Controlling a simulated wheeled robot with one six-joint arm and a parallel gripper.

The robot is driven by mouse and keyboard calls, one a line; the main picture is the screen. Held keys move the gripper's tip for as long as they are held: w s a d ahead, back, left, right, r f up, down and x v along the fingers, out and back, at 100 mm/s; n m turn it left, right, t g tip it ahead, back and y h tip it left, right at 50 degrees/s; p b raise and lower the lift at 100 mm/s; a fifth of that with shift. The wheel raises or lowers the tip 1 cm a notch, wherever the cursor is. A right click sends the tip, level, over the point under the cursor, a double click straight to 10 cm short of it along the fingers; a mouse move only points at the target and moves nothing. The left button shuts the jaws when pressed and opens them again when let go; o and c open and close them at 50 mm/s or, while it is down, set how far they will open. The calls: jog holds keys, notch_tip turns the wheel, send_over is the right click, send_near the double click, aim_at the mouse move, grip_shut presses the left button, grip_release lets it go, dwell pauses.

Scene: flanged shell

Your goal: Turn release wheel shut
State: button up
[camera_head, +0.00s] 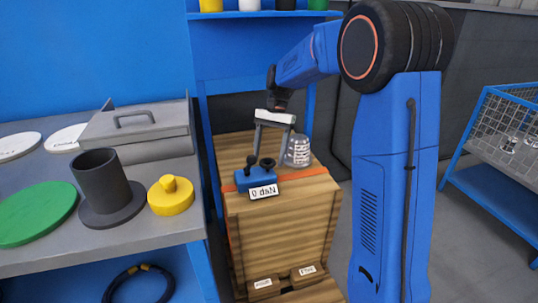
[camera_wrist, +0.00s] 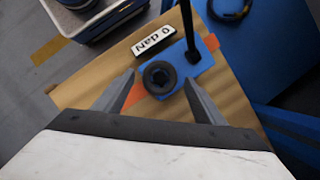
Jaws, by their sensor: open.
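The release wheel is a small black round knob with a dark centre on a blue strap tensioner (camera_head: 257,180) on top of a wooden crate (camera_head: 285,232). The wheel (camera_wrist: 159,78) shows clearly in the wrist view, and it also shows in the head view (camera_head: 267,163). A black lever (camera_wrist: 190,35) stands beside it, and a label (camera_wrist: 154,40) reads "0 daN". My gripper (camera_head: 272,146) is open above the crate top, pointing down. In the wrist view its fingertips (camera_wrist: 159,82) lie on either side of the wheel, with visible gaps. I cannot tell their exact height against it.
A pale ribbed cup (camera_head: 298,152) stands on the crate close to my gripper. An orange strap (camera_head: 295,174) crosses the crate. The bench at left holds a dark flanged shell (camera_head: 101,182), a yellow knobbed cap (camera_head: 171,196) and a green disc (camera_head: 37,213). A wire-mesh cart (camera_head: 503,135) stands right.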

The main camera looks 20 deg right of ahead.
jog(key=v, duration=1.2)
jog(key=s+d+r+n+t+h, duration=0.15)
jog(key=s+n+t, duration=0.25)
jog(key=s, duration=1.7)
jog(key=s+f+n+t, duration=0.2)
jog(key=s+f, duration=0.3)
jog(key=s, duration=0.3)
jog(key=s+d+f+n+t+h, duration=0.1)
jog(key=s+f, duration=0.3)
jog(key=s, duration=0.5)
jog(key=shift+d+f+n+t, duration=0.25)
jog(key=shift+f+n+t, duration=0.2)
jog(key=shift+n, duration=0.25)
